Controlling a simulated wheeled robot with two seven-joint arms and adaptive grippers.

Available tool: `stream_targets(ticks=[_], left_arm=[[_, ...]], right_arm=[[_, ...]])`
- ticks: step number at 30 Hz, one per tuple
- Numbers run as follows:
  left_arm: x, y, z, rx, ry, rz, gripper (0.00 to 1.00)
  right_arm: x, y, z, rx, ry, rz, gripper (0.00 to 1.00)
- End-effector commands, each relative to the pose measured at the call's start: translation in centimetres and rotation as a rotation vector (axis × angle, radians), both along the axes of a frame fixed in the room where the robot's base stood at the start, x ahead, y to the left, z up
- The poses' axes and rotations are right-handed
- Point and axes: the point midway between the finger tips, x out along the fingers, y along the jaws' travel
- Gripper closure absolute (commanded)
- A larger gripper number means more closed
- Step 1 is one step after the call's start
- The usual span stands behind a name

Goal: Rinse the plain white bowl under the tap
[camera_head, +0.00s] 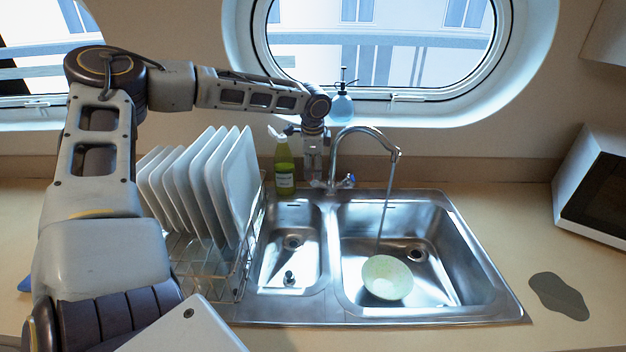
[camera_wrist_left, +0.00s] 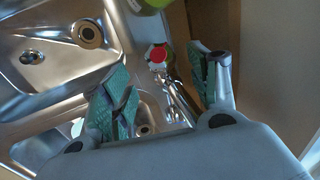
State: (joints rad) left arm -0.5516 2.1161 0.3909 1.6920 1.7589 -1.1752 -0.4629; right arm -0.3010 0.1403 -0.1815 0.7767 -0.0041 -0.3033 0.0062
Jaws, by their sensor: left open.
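A pale, slightly greenish bowl (camera_head: 388,277) sits tilted in the right sink basin (camera_head: 465,262). The tap (camera_head: 368,131) runs a thin water stream (camera_head: 383,205) down into this basin. The stream's lower end shows just behind the bowl's far rim; I cannot tell whether it hits the bowl. My left gripper (camera_head: 312,165) is behind the sink, left of the tap's spout. In the left wrist view it (camera_wrist_left: 161,68) is open, with a red-capped tap handle (camera_wrist_left: 158,54) between the green-padded fingers, apparently ungripped. A blue-marked handle (camera_head: 351,179) stands right of the tap's base. My right gripper is not in view.
A green soap bottle (camera_head: 284,168) stands close left of my left gripper. A rack (camera_head: 205,268) of white plates (camera_head: 233,180) is left of the sink.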

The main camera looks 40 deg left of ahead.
Motion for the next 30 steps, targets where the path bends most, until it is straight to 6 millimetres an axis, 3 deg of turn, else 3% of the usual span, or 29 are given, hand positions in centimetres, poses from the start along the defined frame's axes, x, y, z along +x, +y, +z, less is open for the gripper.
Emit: stream_targets(ticks=[15, 30], left_arm=[[1.1, 1.0, -5.4, 0.001, 0.001, 0.001, 0.4], [1.3, 1.2, -6.1, 0.001, -0.001, 0.0, 0.4]], right_arm=[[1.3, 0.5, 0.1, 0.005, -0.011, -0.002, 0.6], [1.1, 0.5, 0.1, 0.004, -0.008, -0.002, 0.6]])
